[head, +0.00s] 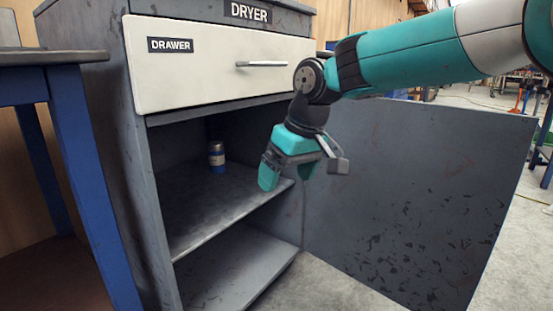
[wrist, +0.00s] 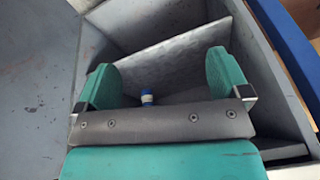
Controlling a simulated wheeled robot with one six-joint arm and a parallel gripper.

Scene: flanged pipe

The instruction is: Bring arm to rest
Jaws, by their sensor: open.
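My teal and dark grey gripper (head: 287,176) hangs from my arm in front of the open cabinet, pointing down near the front edge of its upper shelf (head: 200,212). In the wrist view, my gripper (wrist: 166,78) has its two teal fingers wide apart with nothing between them. A small blue can with a pale band (head: 216,157) stands upright on the upper shelf at the back.
The cabinet door (head: 420,190) stands wide open to the right, behind my arm. A white drawer (head: 215,62) labelled DRAWER is shut above the shelves. A blue-legged table (head: 80,180) stands at the left. Bare floor (head: 330,285) shows in front of the door.

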